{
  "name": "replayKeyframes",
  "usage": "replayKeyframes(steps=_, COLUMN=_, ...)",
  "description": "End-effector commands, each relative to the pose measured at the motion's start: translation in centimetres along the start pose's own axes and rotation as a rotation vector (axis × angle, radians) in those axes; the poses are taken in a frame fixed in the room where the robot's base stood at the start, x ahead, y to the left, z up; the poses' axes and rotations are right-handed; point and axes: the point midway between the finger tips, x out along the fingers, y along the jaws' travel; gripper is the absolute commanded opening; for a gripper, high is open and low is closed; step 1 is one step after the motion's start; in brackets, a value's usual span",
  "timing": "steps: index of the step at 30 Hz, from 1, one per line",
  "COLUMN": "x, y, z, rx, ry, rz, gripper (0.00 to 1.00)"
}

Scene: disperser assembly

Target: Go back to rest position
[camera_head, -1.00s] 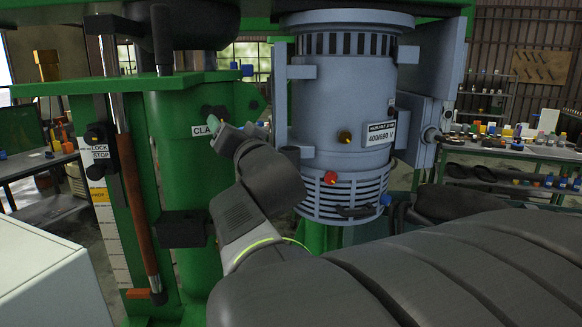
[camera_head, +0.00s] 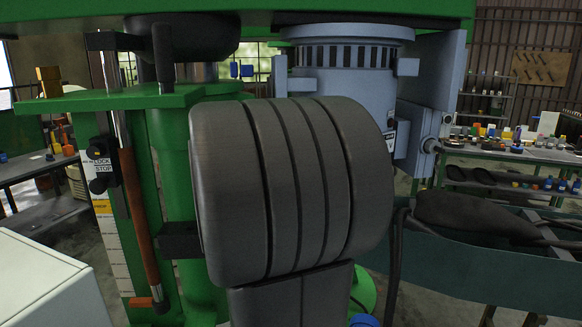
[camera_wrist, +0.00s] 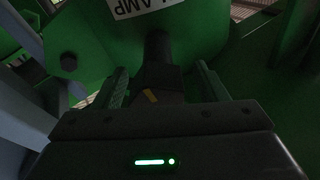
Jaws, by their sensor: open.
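In the wrist view my gripper (camera_wrist: 161,76) is open, one finger on each side of the picture's middle. A dark clamp knob or lever (camera_wrist: 159,50) on the green machine shows between the fingers; I cannot tell how far it reaches between them. A white label (camera_wrist: 145,5) ending in "LAMP" is above it. In the head view my own dark arm fills the middle and hides my gripper and the clamp. The green disperser stand (camera_head: 172,150) is behind it, with the blue-grey motor (camera_head: 345,80) partly covered.
A white box (camera_head: 45,285) stands at the front left. A vertical rod with a brown sleeve (camera_head: 137,215) stands on the machine's left. A dark green bench or tub (camera_head: 480,255) is at the right, close to my arm. Cluttered worktables (camera_head: 510,155) stand behind.

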Motion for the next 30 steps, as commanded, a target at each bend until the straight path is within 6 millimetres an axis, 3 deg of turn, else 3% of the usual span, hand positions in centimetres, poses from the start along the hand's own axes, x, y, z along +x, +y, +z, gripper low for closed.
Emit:
replayKeyframes(steps=21, x=-0.07, y=-0.23, z=0.15, rx=-0.949, ry=0.0, rz=-0.209, gripper=0.66)
replayKeyframes(steps=30, x=-0.08, y=-0.34, z=0.27, rx=-1.153, ry=0.0, rz=-0.256, gripper=0.66)
